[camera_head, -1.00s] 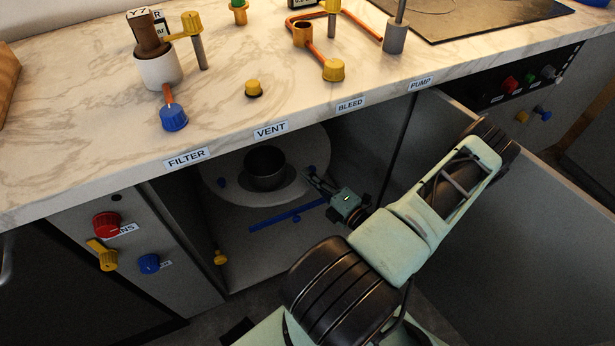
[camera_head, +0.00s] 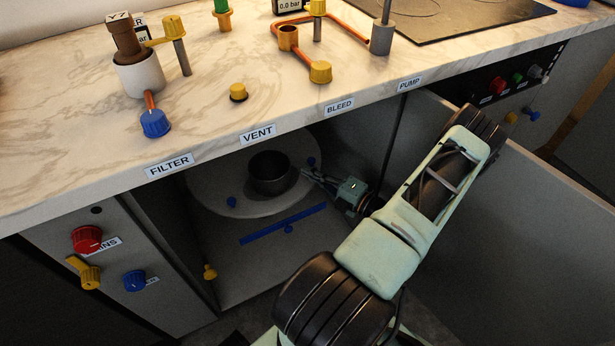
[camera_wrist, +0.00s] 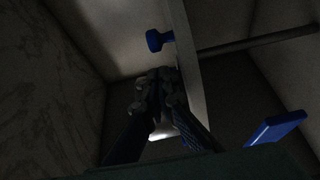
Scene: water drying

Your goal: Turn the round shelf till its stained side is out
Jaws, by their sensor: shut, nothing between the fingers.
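The round shelf (camera_head: 228,180) is a pale disc inside the open cabinet under the counter. A dark pot (camera_head: 270,172) stands on it. My gripper (camera_head: 307,176) is shut and empty at the disc's right edge. In the wrist view the gripper (camera_wrist: 165,75) is beside a pale edge; contact cannot be told. I see no clear stain on the shelf.
A blue bar (camera_head: 283,223) lies along the cabinet floor in front of the disc. The open door (camera_head: 500,215) stands to the right of my arm. A yellow knob (camera_head: 210,272) is at the cabinet's lower left. The counter edge overhangs the opening.

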